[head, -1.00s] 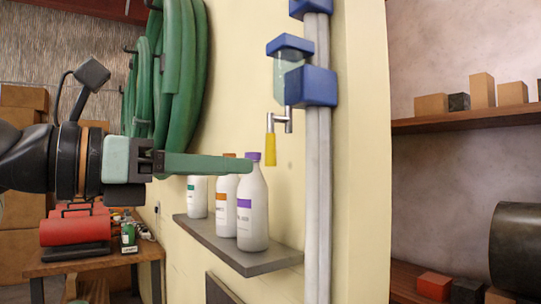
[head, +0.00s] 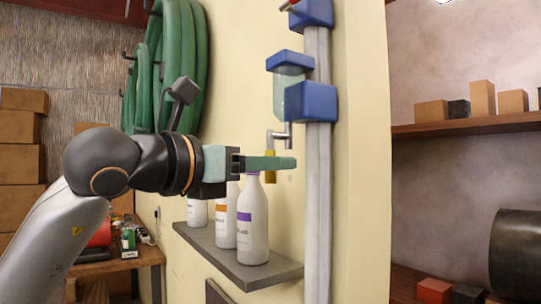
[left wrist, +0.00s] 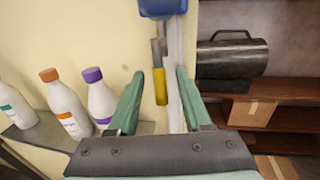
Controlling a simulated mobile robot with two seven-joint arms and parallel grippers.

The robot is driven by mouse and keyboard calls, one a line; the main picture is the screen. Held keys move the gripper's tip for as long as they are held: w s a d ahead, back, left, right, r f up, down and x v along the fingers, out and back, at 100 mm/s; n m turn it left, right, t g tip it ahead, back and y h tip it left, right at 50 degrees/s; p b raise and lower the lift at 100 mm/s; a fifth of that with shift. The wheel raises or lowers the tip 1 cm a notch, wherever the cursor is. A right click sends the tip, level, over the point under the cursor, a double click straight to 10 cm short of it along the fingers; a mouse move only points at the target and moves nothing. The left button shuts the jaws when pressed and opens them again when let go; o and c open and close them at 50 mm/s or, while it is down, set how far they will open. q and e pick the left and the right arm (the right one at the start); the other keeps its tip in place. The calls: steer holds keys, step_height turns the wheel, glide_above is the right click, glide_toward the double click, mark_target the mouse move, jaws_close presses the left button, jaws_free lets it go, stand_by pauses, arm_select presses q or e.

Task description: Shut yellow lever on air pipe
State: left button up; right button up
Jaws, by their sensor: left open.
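The yellow lever (head: 271,152) hangs straight down from a small metal valve (head: 279,137) beside the grey vertical air pipe (head: 318,200). My left gripper (head: 293,162) is open at the lever's height, and its green finger hides the lever's middle in the head view. In the left wrist view the yellow lever (left wrist: 160,87) shows between the two spread green fingers of the left gripper (left wrist: 160,75), with a gap on each side. I cannot tell how deep the lever sits between them. The right gripper is not in view.
A grey shelf (head: 275,276) below carries several white bottles, the nearest with a purple cap (head: 253,225) just under the gripper. Blue fittings (head: 311,101) and a clear bowl (head: 287,92) are above the lever. Green hoses (head: 180,65) hang at left.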

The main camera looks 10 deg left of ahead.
arm_select(q)
steer(key=shift+w+d, duration=0.2)
steer(key=shift+w, duration=0.1)
steer(key=shift+c, duration=0.4)
jaws_close()
stand_by(0.9)
